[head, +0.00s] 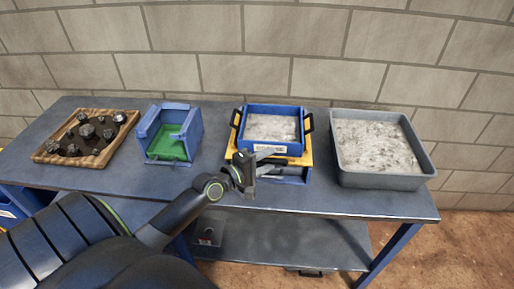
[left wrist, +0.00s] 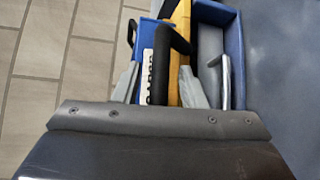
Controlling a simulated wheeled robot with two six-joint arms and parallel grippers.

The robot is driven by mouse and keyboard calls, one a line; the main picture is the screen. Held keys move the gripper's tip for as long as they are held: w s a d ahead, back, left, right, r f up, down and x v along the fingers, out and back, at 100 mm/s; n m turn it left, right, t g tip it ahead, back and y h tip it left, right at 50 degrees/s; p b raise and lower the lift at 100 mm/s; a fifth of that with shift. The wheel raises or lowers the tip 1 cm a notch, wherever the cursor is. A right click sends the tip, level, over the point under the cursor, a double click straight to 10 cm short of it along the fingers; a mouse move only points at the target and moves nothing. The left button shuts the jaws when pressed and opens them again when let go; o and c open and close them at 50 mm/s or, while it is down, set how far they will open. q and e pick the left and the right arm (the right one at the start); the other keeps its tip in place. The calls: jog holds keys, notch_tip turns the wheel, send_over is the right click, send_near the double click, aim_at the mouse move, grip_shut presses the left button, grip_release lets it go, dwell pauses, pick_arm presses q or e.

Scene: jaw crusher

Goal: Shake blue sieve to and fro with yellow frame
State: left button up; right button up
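The blue sieve (head: 271,112) holds pale grey grit and has black handles at its left and right sides. It sits on the yellow frame (head: 308,158) at the middle of the table. My left gripper (head: 258,162) is at the front of the sieve and frame. In the left wrist view my left gripper (left wrist: 158,78) has its fingers apart, with a black handle (left wrist: 172,62) showing between them. I cannot tell whether they touch it. The yellow frame (left wrist: 183,20) shows behind the handle. My right gripper is not in view.
A blue box (head: 291,177) lies under the frame. A grey tray of grit (head: 345,178) stands at the right. A blue crusher box with green inside (head: 153,117) and a wooden tray of dark rocks (head: 46,156) stand left. Bare tabletop (head: 100,187) shows along the front.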

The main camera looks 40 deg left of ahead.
pick_arm(q)
jog(key=v, duration=1.7)
jog(key=shift+s, duration=0.2)
